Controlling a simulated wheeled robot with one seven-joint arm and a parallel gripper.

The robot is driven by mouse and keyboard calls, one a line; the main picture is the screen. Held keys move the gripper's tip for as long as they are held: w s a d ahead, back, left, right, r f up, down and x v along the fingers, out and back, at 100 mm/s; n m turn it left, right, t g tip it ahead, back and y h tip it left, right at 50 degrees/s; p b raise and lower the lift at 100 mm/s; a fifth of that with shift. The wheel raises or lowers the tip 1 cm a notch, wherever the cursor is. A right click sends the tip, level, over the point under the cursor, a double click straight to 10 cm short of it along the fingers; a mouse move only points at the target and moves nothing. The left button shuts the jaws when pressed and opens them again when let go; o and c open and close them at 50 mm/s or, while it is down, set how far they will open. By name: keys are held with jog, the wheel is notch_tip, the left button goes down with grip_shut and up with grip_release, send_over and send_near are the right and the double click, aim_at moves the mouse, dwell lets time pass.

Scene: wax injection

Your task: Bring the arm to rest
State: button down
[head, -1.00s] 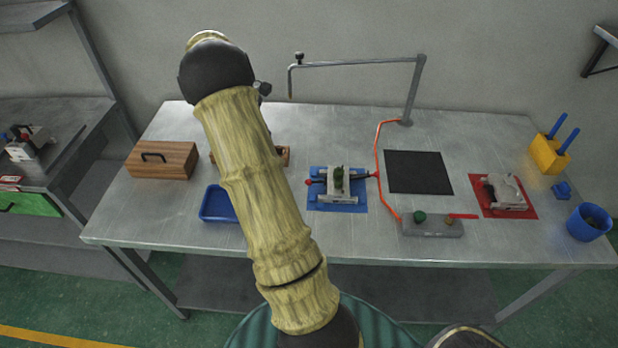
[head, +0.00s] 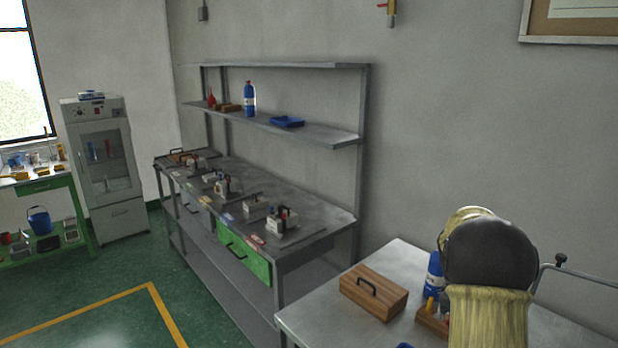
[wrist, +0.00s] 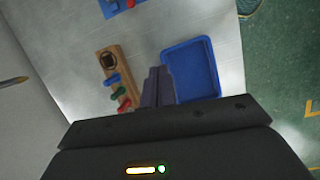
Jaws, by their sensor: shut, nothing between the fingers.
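My arm (head: 490,265) rises at the lower right of the head view, bent at a dark joint above the metal table (head: 300,315). My gripper is outside the head view. In the wrist view my gripper (wrist: 158,72) points down over the table, its dark fingers together and empty. It hovers between a blue tray (wrist: 212,92) on the right and a wooden holder (wrist: 108,62) with coloured handles on the left. How high it is above the table is hard to tell.
A wooden box (head: 358,300) with a handle and a blue bottle (head: 433,275) stand near my arm. A workbench (head: 315,238) with several moulds and green drawers is at the left, under shelves. A glass-door cabinet (head: 122,225) stands farther back. The green floor in front is clear.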

jog(key=s+a+m+t+y, duration=0.1)
jog(key=s+a+m+t, duration=0.1)
jog(key=s+a, duration=0.6)
jog(key=s+a+m+t+y, duration=0.1)
jog(key=s+a+m+t, duration=0.2)
jog(key=s+a, duration=0.4)
jog(key=a+f+m, duration=0.1)
jog(key=a, duration=0.7)
jog(key=shift+s+y, duration=0.3)
jog(key=shift+s, duration=0.1)
jog(key=shift+d, duration=0.1)
